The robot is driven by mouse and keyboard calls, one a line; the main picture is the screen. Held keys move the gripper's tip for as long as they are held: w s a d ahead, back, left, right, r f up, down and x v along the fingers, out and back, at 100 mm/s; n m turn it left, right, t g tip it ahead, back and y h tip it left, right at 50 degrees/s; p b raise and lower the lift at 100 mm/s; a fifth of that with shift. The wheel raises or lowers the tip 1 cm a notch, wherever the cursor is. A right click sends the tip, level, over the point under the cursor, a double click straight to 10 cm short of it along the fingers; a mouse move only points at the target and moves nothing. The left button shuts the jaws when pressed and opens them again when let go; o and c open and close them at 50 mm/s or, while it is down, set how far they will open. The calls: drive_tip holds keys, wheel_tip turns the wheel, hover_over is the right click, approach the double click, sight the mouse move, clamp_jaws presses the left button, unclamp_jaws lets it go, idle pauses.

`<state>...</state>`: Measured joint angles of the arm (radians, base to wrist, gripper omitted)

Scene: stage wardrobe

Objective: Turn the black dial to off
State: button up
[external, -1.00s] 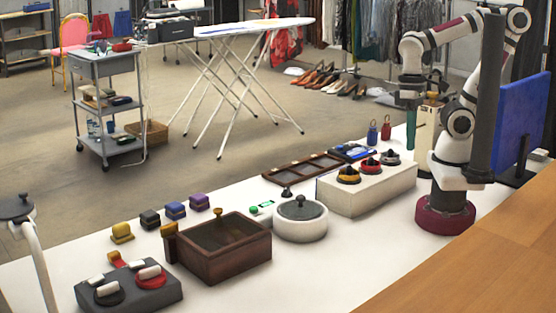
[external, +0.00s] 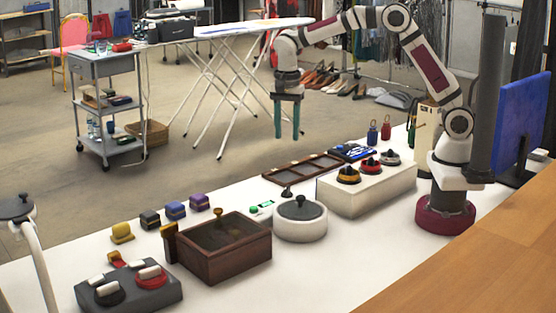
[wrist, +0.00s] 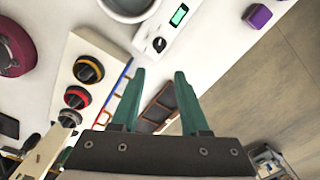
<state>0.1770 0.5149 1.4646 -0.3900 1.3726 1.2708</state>
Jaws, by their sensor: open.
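A grey box (external: 150,295) at the front left of the white table carries a black dial (external: 108,295) and a red dial (external: 151,277), both with white handles. A small black knob (external: 286,191) stands beside the white pot. In the wrist view this knob (wrist: 159,44) sits on a white panel with a green display (wrist: 179,15). My gripper (external: 287,136) has green fingers pointing down, well above the far side of the table. It is open and empty in the wrist view (wrist: 160,75), apart from every dial. The grey box is outside the wrist view.
A white box (external: 368,198) with yellow, red and grey dials stands right of the white pot (external: 301,226). A brown wooden box (external: 222,267) stands between pot and grey box. Yellow, black, blue and purple blocks line the far edge. A dark divided tray (external: 303,168) lies behind the pot.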

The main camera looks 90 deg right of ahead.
sight(287, 187)
wheel_tip(287, 187, down, 15)
drive_tip(key=shift+f, duration=0.1)
drive_tip(key=shift+c, duration=0.3)
clamp_jaws()
